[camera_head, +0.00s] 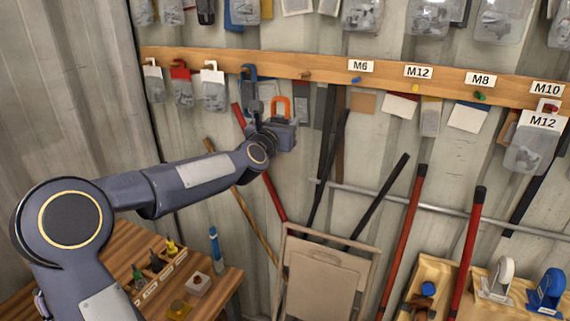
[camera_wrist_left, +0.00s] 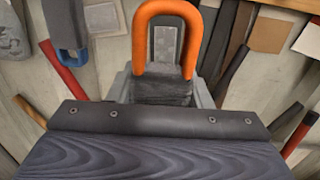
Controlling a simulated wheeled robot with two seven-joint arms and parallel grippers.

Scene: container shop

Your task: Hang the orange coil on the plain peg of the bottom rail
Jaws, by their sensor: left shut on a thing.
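The orange coil (camera_head: 281,104) is a U-shaped loop held upright in my left gripper (camera_head: 280,130). In the left wrist view the orange coil (camera_wrist_left: 168,20) rises from between the fingers of the left gripper (camera_wrist_left: 162,90), which is shut on its lower part. The wooden bottom rail (camera_head: 230,63) runs across the wall. Its plain peg (camera_head: 305,74) is brown, with no label above it. The coil is below the rail, slightly left of the plain peg and apart from it in the picture. My right gripper is not in view.
A blue coil (camera_head: 249,75) hangs on the rail just left of the held coil. Blue (camera_head: 355,80), yellow (camera_head: 415,88) and green (camera_head: 480,95) pegs lie to the right. A bag labelled M12 (camera_head: 529,150) hangs at the far right. Tools lean against the wall below.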

